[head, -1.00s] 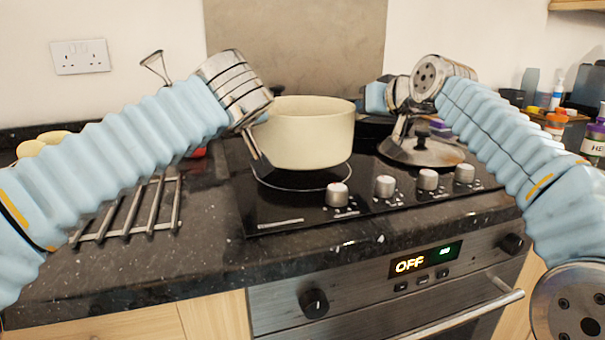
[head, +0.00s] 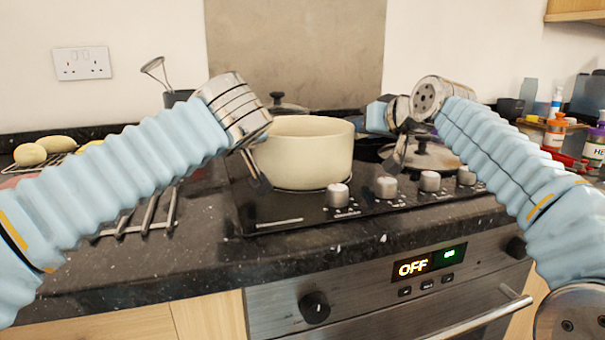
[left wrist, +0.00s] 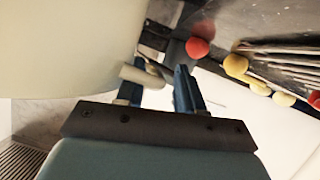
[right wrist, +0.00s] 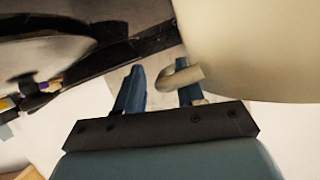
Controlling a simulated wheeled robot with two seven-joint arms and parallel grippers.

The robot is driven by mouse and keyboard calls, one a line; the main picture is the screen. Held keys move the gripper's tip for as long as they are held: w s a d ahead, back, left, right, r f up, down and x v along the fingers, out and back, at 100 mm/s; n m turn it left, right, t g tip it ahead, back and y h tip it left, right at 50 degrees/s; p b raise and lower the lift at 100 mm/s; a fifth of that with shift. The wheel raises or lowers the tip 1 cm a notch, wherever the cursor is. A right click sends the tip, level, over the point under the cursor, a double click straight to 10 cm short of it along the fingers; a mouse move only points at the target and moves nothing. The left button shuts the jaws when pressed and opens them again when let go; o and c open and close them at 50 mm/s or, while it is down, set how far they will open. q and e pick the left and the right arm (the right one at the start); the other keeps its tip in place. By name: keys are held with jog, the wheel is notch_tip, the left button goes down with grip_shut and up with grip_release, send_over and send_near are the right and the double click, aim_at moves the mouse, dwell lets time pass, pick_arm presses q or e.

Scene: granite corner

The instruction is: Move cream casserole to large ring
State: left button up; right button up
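The cream casserole (head: 305,155) stands upright, low on the black glass hob, at the front left. Its base covers the ring beneath. My left gripper (head: 243,170) is at its left side. In the left wrist view the left fingers (left wrist: 158,88) are spread, with the left loop handle (left wrist: 145,76) at them. My right gripper (head: 376,118) is at its right side, its fingertips not clear in the head view. In the right wrist view the right fingers (right wrist: 158,90) are spread, with the other handle (right wrist: 182,76) at them. Neither pair looks closed on a handle.
A metal lid (head: 425,152) lies on the hob at right, below my right forearm. Another lidded pot (head: 285,105) stands behind the casserole. Knobs (head: 337,195) line the hob's front edge. A wire rack (head: 150,215) is at left; bottles (head: 555,130) stand at right.

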pick_arm(q)
jog(key=shift+d, duration=0.1)
pick_arm(e)
jog(key=shift+a, duration=0.2)
jog(key=shift+s, duration=0.1)
pick_arm(q)
jog(key=v, duration=0.8)
pick_arm(e)
jog(key=v, duration=1.1)
jog(key=shift+s+d, duration=0.25)
jog(key=shift+d, duration=0.1)
jog(key=shift+r, duration=0.1)
